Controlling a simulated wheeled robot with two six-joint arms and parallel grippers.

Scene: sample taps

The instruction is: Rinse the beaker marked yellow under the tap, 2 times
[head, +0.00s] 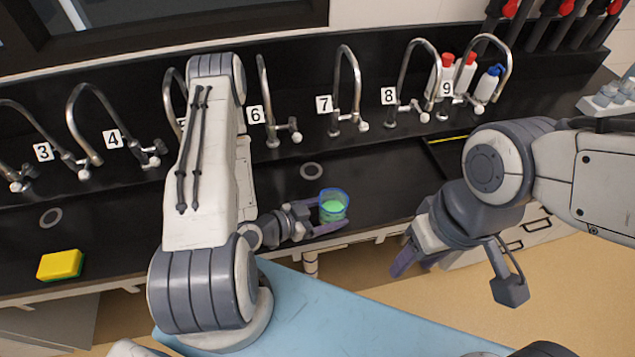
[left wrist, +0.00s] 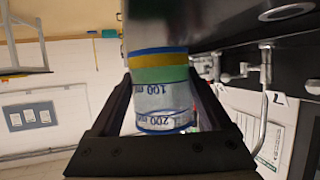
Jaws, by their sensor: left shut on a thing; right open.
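The beaker (head: 334,206) is clear with a blue rim and holds green liquid. It stands upright in the jaws of my left gripper (head: 322,220), near the front edge of the counter. The left wrist view shows the beaker (left wrist: 163,95) upside down, with a yellow band (left wrist: 160,62), green content and volume marks between the dark fingers. Tap 7 (head: 350,85) is behind the beaker, well apart from it; no water shows at its spout. My right gripper (head: 420,262) is open and empty, pointing down in front of the counter on the right.
Taps 6 (head: 264,100), 8 (head: 405,85) and 9 (head: 485,70) stand along the back; tap 5 is mostly hidden by my left arm. A ring-shaped drain (head: 312,171) lies behind the beaker. A yellow sponge (head: 60,265) is at left. Bottles (head: 490,84) stand at the back right.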

